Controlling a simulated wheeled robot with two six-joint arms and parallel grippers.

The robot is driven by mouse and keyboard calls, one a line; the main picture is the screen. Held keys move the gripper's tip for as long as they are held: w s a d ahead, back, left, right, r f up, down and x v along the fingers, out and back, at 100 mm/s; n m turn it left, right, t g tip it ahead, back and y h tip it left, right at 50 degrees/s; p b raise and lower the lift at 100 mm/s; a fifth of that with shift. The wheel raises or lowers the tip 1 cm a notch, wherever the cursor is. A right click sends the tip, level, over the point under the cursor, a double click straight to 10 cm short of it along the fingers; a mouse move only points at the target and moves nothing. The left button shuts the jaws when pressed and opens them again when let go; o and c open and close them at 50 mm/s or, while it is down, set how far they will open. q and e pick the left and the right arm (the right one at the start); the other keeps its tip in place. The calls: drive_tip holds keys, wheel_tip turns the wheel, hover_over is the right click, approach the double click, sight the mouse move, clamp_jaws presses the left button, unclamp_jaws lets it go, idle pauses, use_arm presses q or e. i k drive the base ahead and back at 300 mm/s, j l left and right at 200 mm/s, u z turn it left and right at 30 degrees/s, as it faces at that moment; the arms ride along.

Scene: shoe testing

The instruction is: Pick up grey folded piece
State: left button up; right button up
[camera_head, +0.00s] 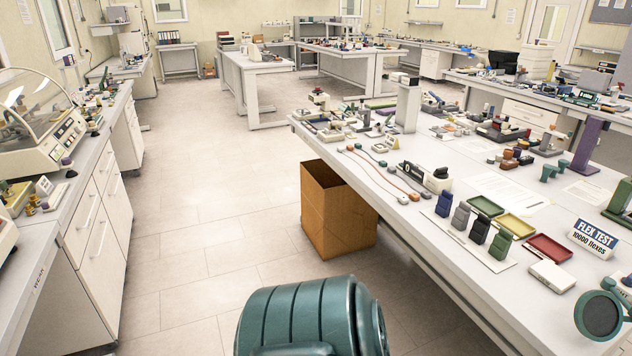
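The grey folded piece (461,216) stands upright on a white card (452,229) near the front edge of the right-hand bench. It is in a row with similar folded pieces: a blue one (444,203) on its left, then a black one (480,230) and a green one (500,245) on its right. Nothing covers the grey piece. Neither of my grippers is in view. A teal part at the bottom middle looks like part of my body.
The bench (330,138) also holds green, yellow and red trays (549,248), a "FLEX TEST" sign (594,238) and a small white box (552,275). A brown bin (339,214) stands on the floor beside the bench. The floor aisle on the left is clear.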

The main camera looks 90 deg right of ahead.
sight(460, 219)
drive_tip(key=z, duration=3.7)
